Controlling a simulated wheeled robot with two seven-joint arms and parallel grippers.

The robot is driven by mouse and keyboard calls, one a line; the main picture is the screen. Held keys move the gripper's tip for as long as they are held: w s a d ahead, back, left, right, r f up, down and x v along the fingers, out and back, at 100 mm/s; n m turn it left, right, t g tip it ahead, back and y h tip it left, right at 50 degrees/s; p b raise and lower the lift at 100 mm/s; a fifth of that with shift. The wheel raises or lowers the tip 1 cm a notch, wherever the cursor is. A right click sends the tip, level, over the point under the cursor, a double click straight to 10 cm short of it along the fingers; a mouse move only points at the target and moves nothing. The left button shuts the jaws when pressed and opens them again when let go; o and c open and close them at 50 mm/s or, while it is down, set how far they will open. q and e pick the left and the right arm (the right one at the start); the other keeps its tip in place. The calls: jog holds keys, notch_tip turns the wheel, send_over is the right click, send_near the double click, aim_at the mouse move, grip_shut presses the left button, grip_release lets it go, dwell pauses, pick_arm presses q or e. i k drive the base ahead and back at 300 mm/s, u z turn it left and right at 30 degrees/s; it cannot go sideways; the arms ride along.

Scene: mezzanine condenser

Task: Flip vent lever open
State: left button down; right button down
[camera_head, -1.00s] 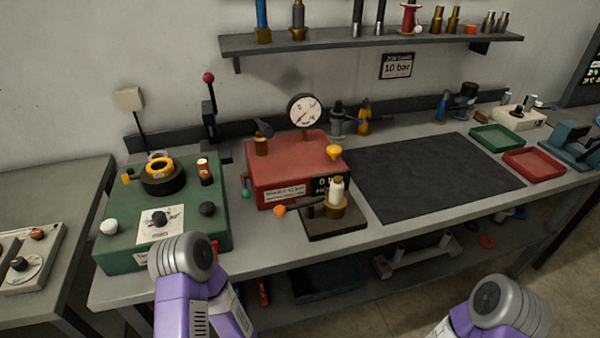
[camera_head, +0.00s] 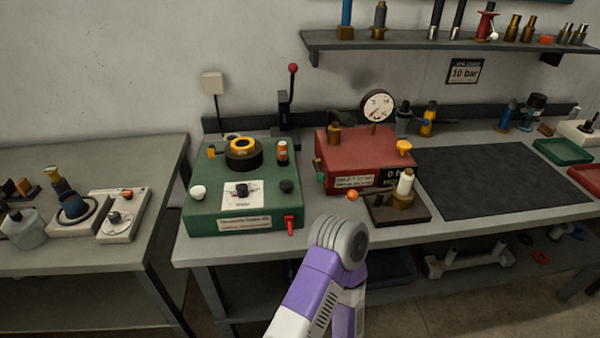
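No part is labelled as the vent lever, so I cannot tell which one it is. A lever with an orange ball end (camera_head: 352,196) reaches left from a brass and white fitting (camera_head: 404,190) on a dark plate in front of the red box (camera_head: 350,152). A small red lever (camera_head: 290,226) hangs at the lower right front of the green box (camera_head: 205,200). A tall lever with a red ball (camera_head: 293,69) stands behind the green box. One of my purple and grey arms rises at the bottom middle, below the boxes. Neither gripper shows.
A round gauge (camera_head: 378,106) stands on the red box. A dark mat (camera_head: 500,178) lies to the right, mostly clear, with a green tray (camera_head: 562,150) beyond it. A lower shelf runs under the bench. A second table (camera_head: 150,170) stands at left.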

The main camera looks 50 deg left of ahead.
aim_at(320, 178)
jog(key=k, duration=0.45)
jog(key=u, duration=0.75)
